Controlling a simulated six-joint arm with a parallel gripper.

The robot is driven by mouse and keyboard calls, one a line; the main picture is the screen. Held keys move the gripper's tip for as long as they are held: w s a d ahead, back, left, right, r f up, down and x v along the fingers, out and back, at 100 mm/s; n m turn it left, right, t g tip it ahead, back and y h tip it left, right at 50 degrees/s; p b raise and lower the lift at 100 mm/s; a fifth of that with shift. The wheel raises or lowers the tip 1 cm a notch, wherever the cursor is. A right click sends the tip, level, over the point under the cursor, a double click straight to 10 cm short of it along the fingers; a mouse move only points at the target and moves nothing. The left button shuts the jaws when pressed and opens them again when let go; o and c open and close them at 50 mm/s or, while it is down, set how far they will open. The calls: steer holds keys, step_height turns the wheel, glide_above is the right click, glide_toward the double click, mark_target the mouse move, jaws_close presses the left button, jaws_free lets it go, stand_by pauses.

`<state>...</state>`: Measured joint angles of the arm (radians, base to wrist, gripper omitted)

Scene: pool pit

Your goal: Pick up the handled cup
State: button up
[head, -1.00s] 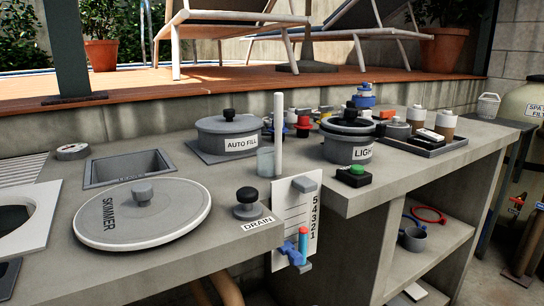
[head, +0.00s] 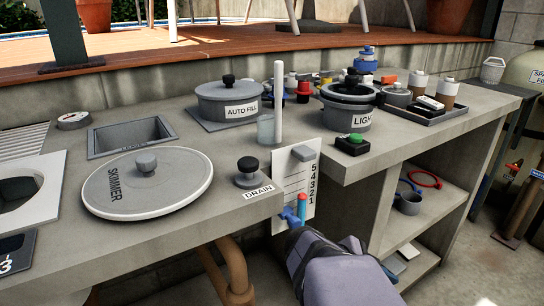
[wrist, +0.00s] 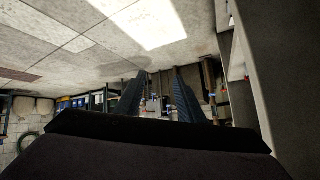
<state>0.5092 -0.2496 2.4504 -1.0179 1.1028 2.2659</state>
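A small grey cup (head: 408,203) stands on the shelf under the counter at the right in the head view. A blue curved piece beside its rim looks like its handle, though it is too small to be sure. In the wrist view my gripper (wrist: 159,76) is open, its two dark fingers well apart with no object between them. In the head view my purple-grey arm enters at the bottom middle, left of the cup and apart from it; its fingers cannot be made out there. The cup cannot be made out in the wrist view.
A red ring (head: 425,179) lies behind the cup. The counter edge hangs over the shelf (head: 440,207), and an upright panel (head: 388,212) stands left of it. A numbered gauge plate (head: 302,185) hangs near my arm. A lower shelf holds flat items (head: 408,252).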

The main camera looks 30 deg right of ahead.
steer(key=a+r+n+y+p, duration=0.2)
steer(key=r+n+p, duration=0.2)
steer(key=r+p, duration=0.3)
steer(key=a+r+n+g+y+p, duration=0.1)
steer(key=a+r+n+y+p, duration=0.15)
steer(key=r+p, duration=0.4)
steer(key=a+r+n+y+p, duration=0.2)
steer(key=r+n+p, duration=0.3)
steer(key=r+p, duration=0.15)
steer(key=w+a+r+n+t+y+p, duration=0.1)
steer(key=w+r+n+p, duration=0.4)
steer(key=w+r+p, duration=0.2)
steer(key=w+a+r+n+t+p, duration=0.2)
steer(key=w+r+n+p, duration=0.4)
steer(key=w+r+p, duration=0.2)
steer(key=w+a+r+n+t+y+p, duration=0.1)
steer(key=w+a+r+n+t+p, duration=0.1)
steer(key=w+r+n+p, duration=0.3)
steer(key=shift+w+a+r+y+p, duration=0.1)
steer(key=shift+w+r+p, duration=0.5)
steer(key=shift+w, duration=0.25)
steer(key=shift+w+a+r+y+p, duration=0.15)
steer(key=shift+w+r+p, duration=0.3)
steer(key=shift+w+p, duration=0.3)
steer(key=shift+w+r+y+p, duration=0.1)
steer(key=shift+w+r+p, duration=0.45)
steer(key=shift+w, duration=0.4)
steer(key=shift+s+f+p, duration=0.2)
steer(key=shift+f+p, duration=0.65)
steer(key=shift+f, duration=2.95)
